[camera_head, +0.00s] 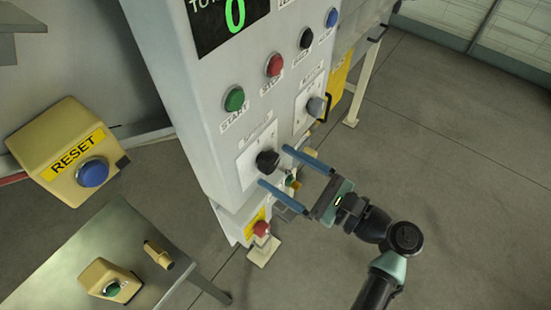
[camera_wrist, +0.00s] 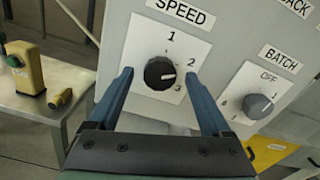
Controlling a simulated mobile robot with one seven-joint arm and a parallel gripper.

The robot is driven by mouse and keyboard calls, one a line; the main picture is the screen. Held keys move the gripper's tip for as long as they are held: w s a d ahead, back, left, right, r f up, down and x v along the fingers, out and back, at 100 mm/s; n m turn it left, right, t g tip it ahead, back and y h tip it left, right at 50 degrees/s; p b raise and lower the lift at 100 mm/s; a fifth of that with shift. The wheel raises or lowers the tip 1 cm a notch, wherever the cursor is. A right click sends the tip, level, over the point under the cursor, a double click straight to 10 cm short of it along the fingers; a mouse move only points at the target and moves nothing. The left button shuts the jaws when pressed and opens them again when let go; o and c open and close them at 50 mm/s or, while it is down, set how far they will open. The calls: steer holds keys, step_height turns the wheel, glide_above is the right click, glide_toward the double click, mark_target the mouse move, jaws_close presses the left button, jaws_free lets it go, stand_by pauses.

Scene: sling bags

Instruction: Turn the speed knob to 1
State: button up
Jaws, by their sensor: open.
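The black speed knob (camera_wrist: 160,73) sits on a white plate (camera_wrist: 143,47) marked SPEED, with 1 at the top, 2 at the right and 3 at the lower right. Its pale pointer mark faces right, roughly between 2 and 3. In the head view the knob (camera_head: 267,162) is on the front of the grey cabinet. My gripper (camera_wrist: 158,75) is open, with one blue finger on each side of the knob and clear gaps to it. In the head view my gripper (camera_head: 274,166) reaches in from the lower right, fingertips near the panel.
The grey batch knob (camera_wrist: 257,106) is to the right of the speed plate. The green start button (camera_head: 234,98) and red stop button (camera_head: 274,65) are above. A yellow reset box (camera_head: 62,140) and a table (camera_head: 120,235) stand left. Floor is open at right.

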steer(key=shift+x, duration=1.05)
jaws_close()
